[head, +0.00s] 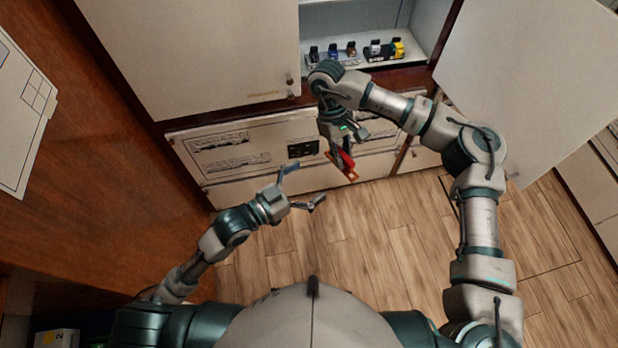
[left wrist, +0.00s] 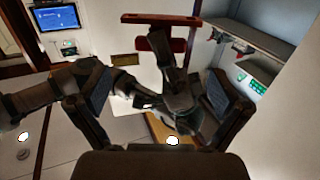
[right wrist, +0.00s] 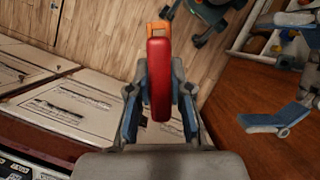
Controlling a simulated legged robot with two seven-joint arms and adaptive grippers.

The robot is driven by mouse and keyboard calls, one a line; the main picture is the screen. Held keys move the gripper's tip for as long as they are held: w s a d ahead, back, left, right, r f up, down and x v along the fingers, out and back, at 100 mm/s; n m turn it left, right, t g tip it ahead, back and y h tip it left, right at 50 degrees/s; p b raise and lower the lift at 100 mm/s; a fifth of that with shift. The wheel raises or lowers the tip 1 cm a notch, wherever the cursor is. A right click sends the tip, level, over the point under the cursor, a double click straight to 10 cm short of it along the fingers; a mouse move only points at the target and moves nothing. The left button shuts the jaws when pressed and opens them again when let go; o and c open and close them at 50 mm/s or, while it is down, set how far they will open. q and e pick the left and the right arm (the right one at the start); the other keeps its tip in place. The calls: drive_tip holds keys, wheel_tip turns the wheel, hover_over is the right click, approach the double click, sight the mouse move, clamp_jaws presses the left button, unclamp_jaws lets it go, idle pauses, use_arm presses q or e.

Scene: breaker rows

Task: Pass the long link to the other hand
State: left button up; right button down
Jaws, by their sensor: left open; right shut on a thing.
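The long link is a red bar with an orange-copper end (head: 347,165). My right gripper (head: 343,150) is shut on it and holds it in the air in front of the cabinet drawers. In the right wrist view the red body of the link (right wrist: 159,78) stands between the fingers, its orange end pointing away. My left gripper (head: 302,187) is open and empty, to the left of the link and apart from it.
An open cabinet shelf (head: 345,62) holds several small coloured breakers at the back. Drawer fronts (head: 235,150) lie below it. An open white door (head: 530,80) stands at the right and a wooden panel (head: 80,170) at the left. The space above the wooden floor (head: 370,240) is clear.

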sight(349, 156)
drive_tip(key=shift+a, duration=0.25)
use_arm(q)
drive_tip(key=x, duration=1.2)
drive_tip(key=shift+s+d+r, duration=0.25)
drive_tip(key=shift+s+r, duration=0.05)
drive_tip(key=shift+r, duration=0.05)
use_arm(e)
drive_tip(key=shift+d, duration=0.3)
use_arm(q)
drive_tip(key=shift+a, duration=0.35)
use_arm(e)
drive_tip(key=shift+a, duration=0.35)
use_arm(q)
drive_tip(key=c, duration=1.2)
use_arm(e)
drive_tip(key=shift+a, duration=0.1)
use_arm(q)
drive_tip(key=shift+d, duration=0.15)
drive_tip(key=shift+s+d, duration=0.1)
use_arm(e)
drive_tip(key=c, duration=1.2)
unclamp_jaws()
use_arm(q)
drive_tip(key=shift+d, duration=0.1)
use_arm(e)
drive_tip(key=shift+o, duration=1.1)
drive_tip(key=shift+d, duration=0.35)
